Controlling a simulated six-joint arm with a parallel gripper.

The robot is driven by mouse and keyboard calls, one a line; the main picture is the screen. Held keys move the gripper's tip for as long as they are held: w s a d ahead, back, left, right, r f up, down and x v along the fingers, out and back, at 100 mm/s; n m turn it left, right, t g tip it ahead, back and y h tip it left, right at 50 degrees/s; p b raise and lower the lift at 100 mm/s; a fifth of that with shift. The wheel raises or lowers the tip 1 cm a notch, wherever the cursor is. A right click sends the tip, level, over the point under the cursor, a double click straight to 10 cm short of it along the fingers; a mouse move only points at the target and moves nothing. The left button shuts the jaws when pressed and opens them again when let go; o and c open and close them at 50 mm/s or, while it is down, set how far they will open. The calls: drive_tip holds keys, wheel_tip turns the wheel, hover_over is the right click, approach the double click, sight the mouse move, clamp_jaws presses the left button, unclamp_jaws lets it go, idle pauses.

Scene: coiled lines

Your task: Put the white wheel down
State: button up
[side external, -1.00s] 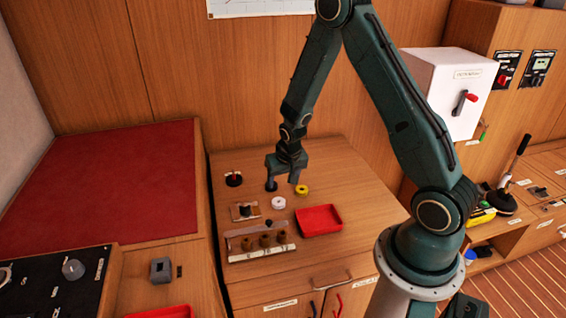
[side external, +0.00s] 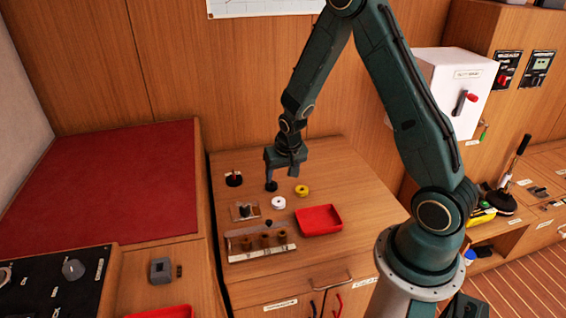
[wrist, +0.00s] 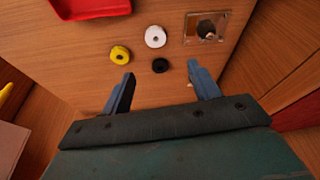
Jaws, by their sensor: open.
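The white wheel (side external: 278,203) lies flat on the wooden worktop, between the yellow wheel (side external: 301,190) and a small clear-topped plate. My gripper (side external: 281,173) is above the worktop, behind the white wheel and apart from it. In the wrist view the white wheel (wrist: 155,37) lies ahead of my gripper (wrist: 161,72), whose two blue fingers are spread with nothing held.
A red tray (side external: 320,219) sits right of the white wheel. A rack with several brown cylinders (side external: 266,241) is at the front. A black base with a red upright (side external: 234,180) stands at the back left. The worktop's right side is clear.

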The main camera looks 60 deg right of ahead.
drive_tip(key=s+a+r+n+t+y, duration=0.1)
drive_tip(key=s+a+r+n, duration=0.2)
drive_tip(key=r, duration=0.6)
drive_tip(key=s+a+r, duration=0.3)
drive_tip(key=a+r, duration=0.2)
drive_tip(key=r, duration=0.4)
drive_tip(key=s+a+r+n, duration=0.2)
drive_tip(key=s+a+r, duration=0.1)
drive_tip(key=s, duration=0.5)
drive_tip(key=s+a+r+n+t+y, duration=0.1)
drive_tip(key=s+a+r+n, duration=0.1)
drive_tip(key=s+r, duration=0.4)
drive_tip(key=shift+s+a+t, duration=0.3)
drive_tip(key=shift+s+a, duration=0.45)
drive_tip(key=shift+s, duration=0.15)
